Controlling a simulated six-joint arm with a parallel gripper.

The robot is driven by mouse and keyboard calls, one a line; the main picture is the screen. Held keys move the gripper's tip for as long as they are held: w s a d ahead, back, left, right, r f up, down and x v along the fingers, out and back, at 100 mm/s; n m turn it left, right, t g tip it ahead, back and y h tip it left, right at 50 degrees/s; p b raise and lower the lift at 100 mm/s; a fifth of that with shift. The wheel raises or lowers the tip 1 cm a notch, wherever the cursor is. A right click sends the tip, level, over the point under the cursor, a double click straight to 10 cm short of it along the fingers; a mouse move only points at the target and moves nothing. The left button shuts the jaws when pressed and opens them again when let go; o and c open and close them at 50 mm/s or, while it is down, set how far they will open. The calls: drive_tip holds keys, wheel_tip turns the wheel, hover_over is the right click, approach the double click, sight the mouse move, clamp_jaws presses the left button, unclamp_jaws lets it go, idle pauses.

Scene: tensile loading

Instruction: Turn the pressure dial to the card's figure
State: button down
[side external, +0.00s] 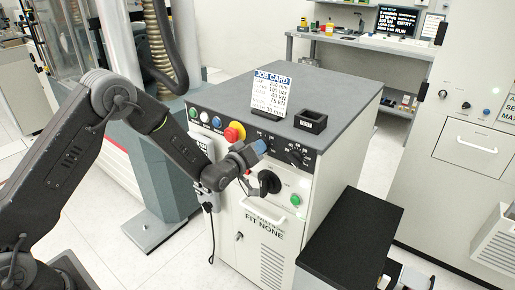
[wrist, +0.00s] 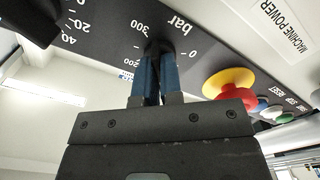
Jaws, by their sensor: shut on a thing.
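The pressure dial (wrist: 156,46), marked "bar", sits on the dark panel; figures 0, 200 and 300 show around it. My gripper (wrist: 158,62) is shut on its dark knob with blue fingers, which hide most of the knob and its pointer. In the side view my gripper (side external: 262,147) is at the panel's front face, and the dial is hidden behind it. The job card (side external: 268,92) stands upright on the cabinet top. Its lines are small; 40 kN and 75 kN seem legible, and I cannot read the bar figure surely.
A second black dial (side external: 297,158) is right of my gripper. A red and yellow emergency stop (side external: 235,132) is to its left; it also shows close by in the wrist view (wrist: 231,90). A black handwheel (side external: 269,182) and green button (side external: 295,199) lie below. A black box (side external: 310,121) stands on the cabinet.

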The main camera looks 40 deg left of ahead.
drive_tip(key=c, duration=1.3)
unclamp_jaws()
drive_tip(key=shift+s, duration=0.15)
drive_tip(key=s, duration=1.3)
drive_tip(key=shift+s, duration=0.25)
